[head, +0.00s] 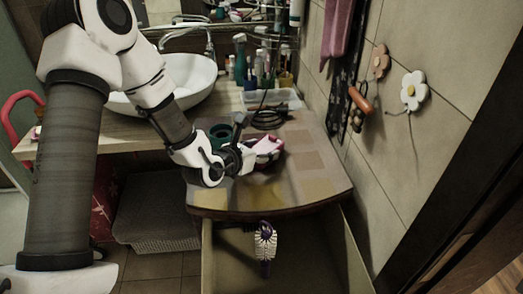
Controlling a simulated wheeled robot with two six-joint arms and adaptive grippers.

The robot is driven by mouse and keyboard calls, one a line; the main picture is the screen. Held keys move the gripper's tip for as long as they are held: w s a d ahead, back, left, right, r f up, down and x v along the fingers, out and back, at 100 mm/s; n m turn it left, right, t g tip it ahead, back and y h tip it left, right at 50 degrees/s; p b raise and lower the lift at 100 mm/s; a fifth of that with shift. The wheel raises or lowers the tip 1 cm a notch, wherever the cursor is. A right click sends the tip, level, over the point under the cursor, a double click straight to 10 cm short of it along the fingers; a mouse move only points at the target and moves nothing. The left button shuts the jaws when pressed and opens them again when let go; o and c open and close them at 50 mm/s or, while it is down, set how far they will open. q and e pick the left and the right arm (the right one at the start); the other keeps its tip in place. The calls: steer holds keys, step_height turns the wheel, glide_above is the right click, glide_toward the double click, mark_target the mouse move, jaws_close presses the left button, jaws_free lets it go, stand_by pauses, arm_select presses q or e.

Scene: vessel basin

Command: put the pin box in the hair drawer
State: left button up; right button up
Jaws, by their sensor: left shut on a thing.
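My left gripper (240,155) reaches in low over the wooden counter. It is shut on a small pink-and-white thing (268,147), which I take to be the pin box; the fingers hide part of it. I cannot tell whether it touches the counter. The hair drawer (208,258) is open below the counter's rounded front edge, with a purple-and-white hairbrush (265,242) in it. The drawer's near end is outside the picture. My right gripper is not in view.
A black coiled cable (268,119), a dark green round thing (221,132) and a clear tray (270,98) are on the counter. A white basin (190,78) stands behind my left arm. A tiled wall with flower hooks (414,90) bounds the right side.

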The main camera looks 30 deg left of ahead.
arm_select(q)
steer(key=shift+d+f, duration=0.1)
steer(key=o, duration=1.2)
